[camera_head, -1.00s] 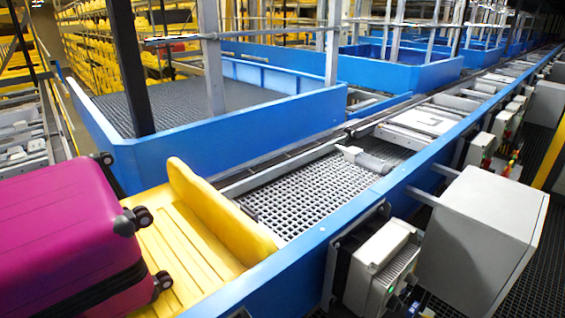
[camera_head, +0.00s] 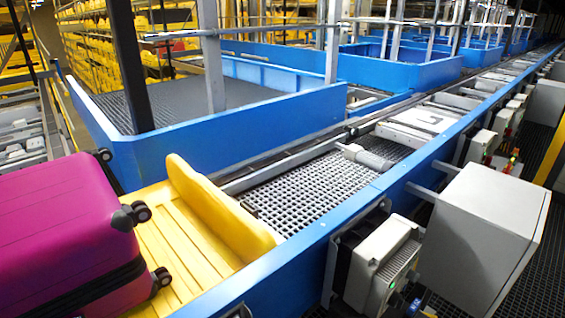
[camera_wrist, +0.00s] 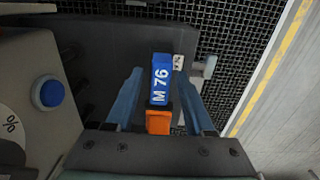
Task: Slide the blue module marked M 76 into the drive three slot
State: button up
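The blue module marked M 76 (camera_wrist: 161,82) shows in the wrist view with an orange end piece (camera_wrist: 159,121) on its near side. It lies in front of a dark panel (camera_wrist: 110,55). My gripper (camera_wrist: 160,75) has one finger on each side of the module, with visible gaps between fingers and module, so it looks open around it.
A grey drive unit (camera_head: 378,257) and a large grey box (camera_head: 482,235) sit along the blue conveyor rail (camera_head: 300,255). A magenta suitcase (camera_head: 60,235) lies on a yellow tray (camera_head: 215,210). In the wrist view, a blue button (camera_wrist: 47,91) is at left and mesh flooring (camera_wrist: 235,40) at right.

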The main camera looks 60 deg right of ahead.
jog(key=shift+o, duration=0.2)
notch_tip(320, 180, up, 13)
jog(key=p, duration=0.1)
dwell(0.5)
dwell(0.4)
